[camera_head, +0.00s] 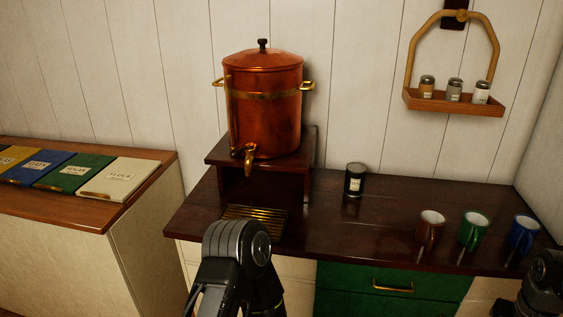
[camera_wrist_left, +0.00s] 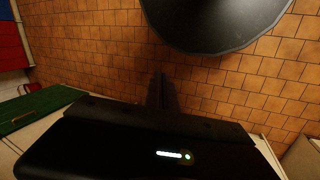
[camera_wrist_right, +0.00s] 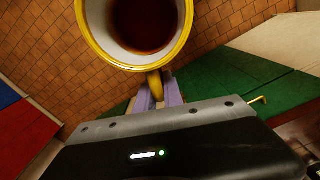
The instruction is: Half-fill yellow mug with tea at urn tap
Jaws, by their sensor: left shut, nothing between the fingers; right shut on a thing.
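The yellow mug (camera_wrist_right: 172,60) shows in the right wrist view, with dark brown tea (camera_wrist_right: 143,22) inside, below the rim; its exact level is hard to judge. My right gripper (camera_wrist_right: 159,88) is shut on the mug's handle. The mug is outside the head view. The copper urn (camera_head: 264,110) stands on a dark wooden stand, its brass tap (camera_head: 249,160) facing front above a slatted drip tray (camera_head: 255,215). Nothing stands under the tap. My left gripper (camera_wrist_left: 162,90) is shut and empty over the tiled floor; the head view does not show its fingers.
A red-brown mug (camera_head: 430,232), green mug (camera_head: 473,231) and blue mug (camera_head: 522,234) stand at the counter's right. A spice shelf (camera_head: 453,102) hangs above.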

